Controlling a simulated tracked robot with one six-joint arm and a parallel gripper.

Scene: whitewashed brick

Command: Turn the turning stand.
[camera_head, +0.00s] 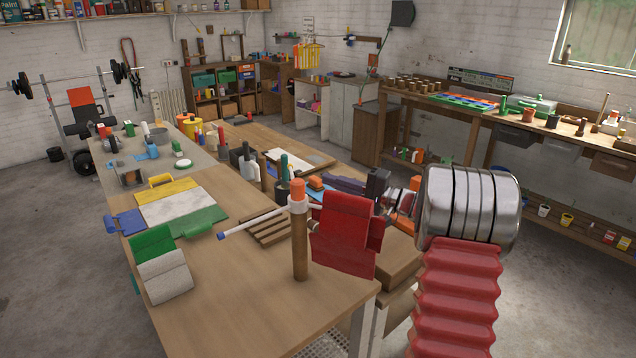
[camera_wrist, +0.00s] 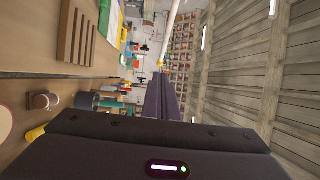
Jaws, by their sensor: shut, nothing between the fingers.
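The turning stand (camera_head: 299,245) is a wooden post upright near the front edge of the workbench, with a white collar and an orange top. A white bar with a blue tip reaches from the collar to the lower left, and a red cloth (camera_head: 345,235) hangs on its right side. My gripper (camera_head: 330,182) is shut and empty, just above and behind the red cloth; contact is unclear. In the wrist view my dark fingers (camera_wrist: 162,80) are together. A white rod (camera_wrist: 174,35) ends near their tips there; I cannot tell whether it belongs to the stand.
The workbench (camera_head: 215,300) is bare in front and left of the post. A slatted wooden rack (camera_head: 265,228) lies behind the bar. Bottles and tools (camera_head: 245,160) crowd the area behind.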

